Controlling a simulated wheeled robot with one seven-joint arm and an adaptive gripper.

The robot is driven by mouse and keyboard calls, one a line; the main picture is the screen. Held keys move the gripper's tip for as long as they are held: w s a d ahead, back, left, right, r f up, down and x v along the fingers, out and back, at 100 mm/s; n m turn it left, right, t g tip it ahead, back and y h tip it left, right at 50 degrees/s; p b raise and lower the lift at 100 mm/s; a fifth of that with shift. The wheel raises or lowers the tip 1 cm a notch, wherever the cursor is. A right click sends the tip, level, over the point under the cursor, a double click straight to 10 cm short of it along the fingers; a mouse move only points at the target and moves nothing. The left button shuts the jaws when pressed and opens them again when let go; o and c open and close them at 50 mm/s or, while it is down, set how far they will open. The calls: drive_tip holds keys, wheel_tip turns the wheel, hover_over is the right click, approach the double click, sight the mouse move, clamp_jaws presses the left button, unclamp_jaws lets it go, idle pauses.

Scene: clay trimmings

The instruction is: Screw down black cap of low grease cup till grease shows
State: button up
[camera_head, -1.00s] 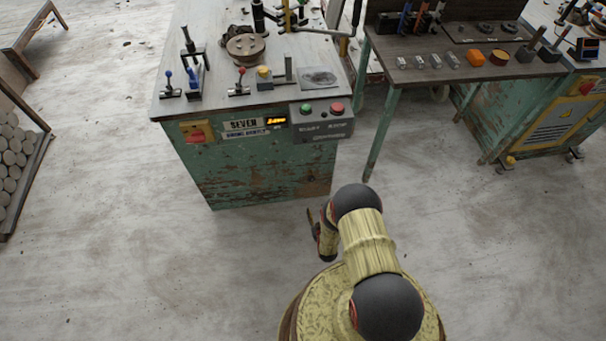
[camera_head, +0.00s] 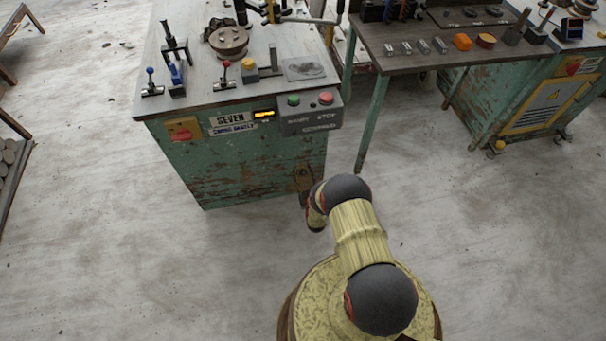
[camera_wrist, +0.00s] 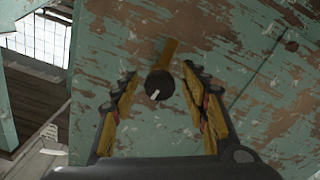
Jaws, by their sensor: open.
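The black cap (camera_wrist: 159,84) of the grease cup shows in the wrist view as a round dark knob with a short white mark. A brass-coloured piece (camera_wrist: 170,52) shows behind it against the worn green cabinet panel. My gripper (camera_wrist: 158,73) is open, its two yellow-and-black fingers on either side of the cap in the picture. A gap shows on both sides, and I cannot tell how far the tips are from it in depth. In the head view my gripper (camera_head: 304,180) is low at the cabinet's front right. The cap is hidden there, and no grease is visible.
The green cabinet (camera_head: 235,165) carries levers, a start-stop box (camera_head: 311,115) and a red switch (camera_head: 182,134) above my arm. A dark side table (camera_head: 430,50) with small parts stands at right, its leg (camera_head: 372,125) near my arm.

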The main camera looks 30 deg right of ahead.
drive_tip(key=shift+w, duration=0.2)
drive_tip(key=shift+c, duration=0.8)
clamp_jaws()
